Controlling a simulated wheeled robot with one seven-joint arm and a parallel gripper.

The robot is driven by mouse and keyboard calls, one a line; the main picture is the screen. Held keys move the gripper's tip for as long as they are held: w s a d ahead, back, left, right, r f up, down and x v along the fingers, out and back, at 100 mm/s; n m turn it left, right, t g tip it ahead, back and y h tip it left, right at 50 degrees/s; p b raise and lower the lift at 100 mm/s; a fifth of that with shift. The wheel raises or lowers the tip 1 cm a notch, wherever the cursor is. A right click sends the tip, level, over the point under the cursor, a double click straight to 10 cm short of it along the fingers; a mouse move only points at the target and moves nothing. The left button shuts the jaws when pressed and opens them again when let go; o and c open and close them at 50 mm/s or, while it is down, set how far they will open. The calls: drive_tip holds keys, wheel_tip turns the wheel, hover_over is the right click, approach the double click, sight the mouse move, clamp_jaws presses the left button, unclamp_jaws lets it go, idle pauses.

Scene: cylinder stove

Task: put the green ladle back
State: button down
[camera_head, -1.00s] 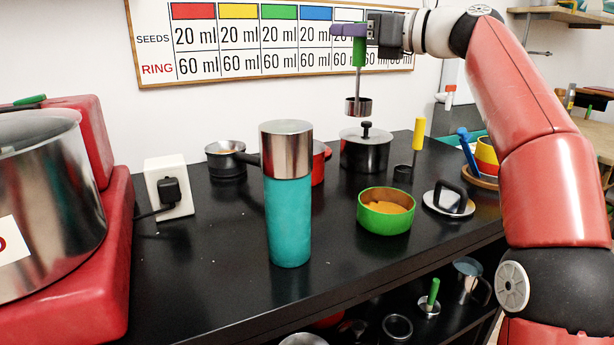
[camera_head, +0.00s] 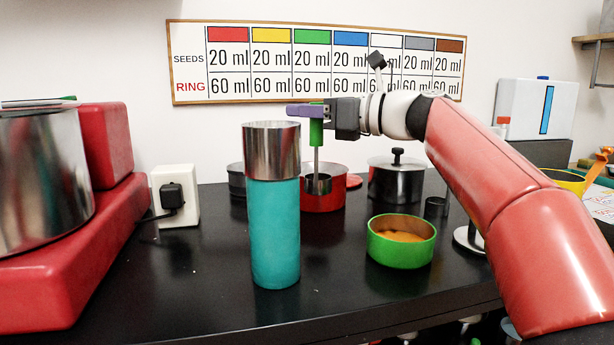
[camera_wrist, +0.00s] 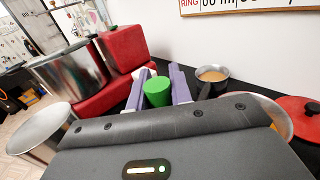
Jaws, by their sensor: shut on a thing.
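The green ladle has a green handle (camera_head: 316,132), a thin metal stem and a small metal cup (camera_head: 318,184). My gripper (camera_head: 308,111) has purple fingers shut on the handle's top, and the ladle hangs upright. The cup overlaps the red pot (camera_head: 338,200) in the head view; I cannot tell whether it is over the pot or in front of it. In the wrist view, the green handle end (camera_wrist: 158,92) shows between the fingers; the cup is hidden. A green bowl (camera_head: 402,254) with orange contents stands to the right.
A tall teal cylinder with a metal top (camera_head: 274,225) stands in front, left of the ladle. A lidded dark pot (camera_head: 396,182) stands behind the bowl. A red stove with a large metal pot (camera_head: 45,165) is at the left. The counter's front middle is clear.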

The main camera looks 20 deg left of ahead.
wheel_tip(320, 180, down, 7)
drive_tip(key=b, duration=0.2)
drive_tip(key=shift+f+b, duration=0.15)
drive_tip(key=shift+b, duration=0.15)
drive_tip(key=shift+f, duration=0.1)
drive_tip(key=c, duration=1.3)
unclamp_jaws()
drive_tip(key=shift+o, duration=0.2)
drive_tip(key=s+d, duration=0.2)
drive_tip(key=d, duration=1)
